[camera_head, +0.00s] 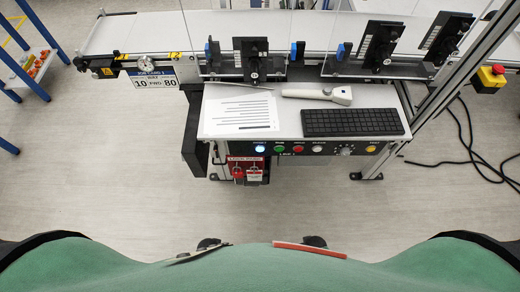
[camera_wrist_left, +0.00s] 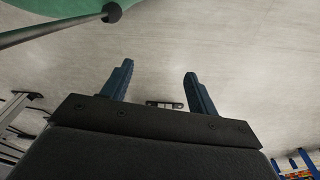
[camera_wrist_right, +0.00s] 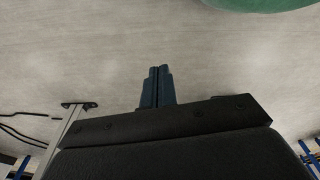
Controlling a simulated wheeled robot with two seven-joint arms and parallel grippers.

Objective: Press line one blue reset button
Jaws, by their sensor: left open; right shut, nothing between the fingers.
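The blue reset button (camera_head: 260,148) glows at the left end of the button row on the front panel of the line one desk (camera_head: 295,130). Green (camera_head: 279,149), red (camera_head: 298,149) and white (camera_head: 318,149) buttons sit to its right. My left gripper (camera_wrist_left: 158,88) is open and empty over bare floor in the left wrist view. My right gripper (camera_wrist_right: 157,72) is shut and empty over floor in the right wrist view. Neither gripper shows in the head view, and neither touches the panel.
A keyboard (camera_head: 352,122), a scanner (camera_head: 320,94) and a paper sheet (camera_head: 240,112) lie on the desk. Red lockout locks (camera_head: 237,172) hang below the panel's left end. A yellow button (camera_head: 371,149) sits at the right. An emergency stop (camera_head: 492,75) stands far right. The floor in front is clear.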

